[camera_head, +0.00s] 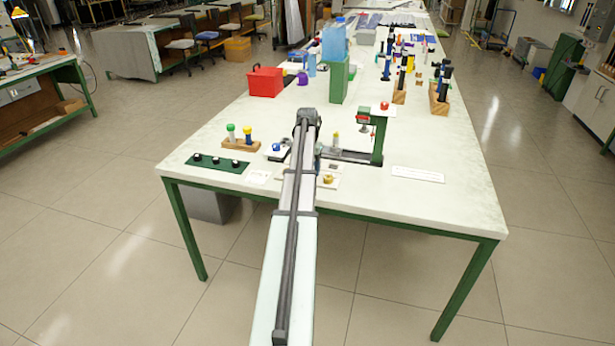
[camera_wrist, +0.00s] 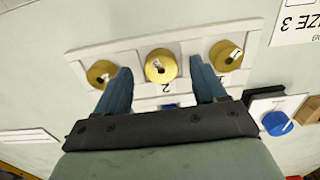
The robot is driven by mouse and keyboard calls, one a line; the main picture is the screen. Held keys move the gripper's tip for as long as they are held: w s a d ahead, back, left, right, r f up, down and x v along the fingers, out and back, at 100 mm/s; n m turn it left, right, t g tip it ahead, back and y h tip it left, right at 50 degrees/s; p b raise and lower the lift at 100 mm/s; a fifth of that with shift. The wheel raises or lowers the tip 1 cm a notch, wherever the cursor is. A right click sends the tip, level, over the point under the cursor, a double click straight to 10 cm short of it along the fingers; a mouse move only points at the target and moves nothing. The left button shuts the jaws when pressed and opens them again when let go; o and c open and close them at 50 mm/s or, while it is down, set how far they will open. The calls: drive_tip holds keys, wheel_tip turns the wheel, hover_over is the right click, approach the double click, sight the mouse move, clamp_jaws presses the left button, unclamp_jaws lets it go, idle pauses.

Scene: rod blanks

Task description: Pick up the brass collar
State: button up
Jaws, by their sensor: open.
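Three round brass collars sit in a row on a white plate (camera_wrist: 118,53) in the wrist view: a left one (camera_wrist: 101,73), a middle one (camera_wrist: 160,66) and a right one (camera_wrist: 226,56). Each has a dark centre hole; pale tags show on some. My gripper (camera_wrist: 160,68) is open, its two blue fingers spread on either side of the middle collar, with a "2" printed just below it. I cannot tell whether the fingers touch anything. In the head view one brass collar (camera_head: 328,179) shows beside my arm, which hides the others and most of my gripper.
A blue knob (camera_wrist: 276,123) stands right of the gripper. In the head view, a green press (camera_head: 378,135) stands right of my arm, a wooden block (camera_head: 240,145) with capped rods and a dark strip (camera_head: 217,163) left. A red box (camera_head: 265,82) stands farther back. The front-right tabletop is mostly clear.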

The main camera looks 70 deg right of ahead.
drive_tip(key=shift+f, duration=0.8)
drive_tip(key=shift+c, duration=0.4)
drive_tip(key=c, duration=1)
drive_tip(key=shift+c, duration=0.2)
drive_tip(key=shift+r, duration=0.15)
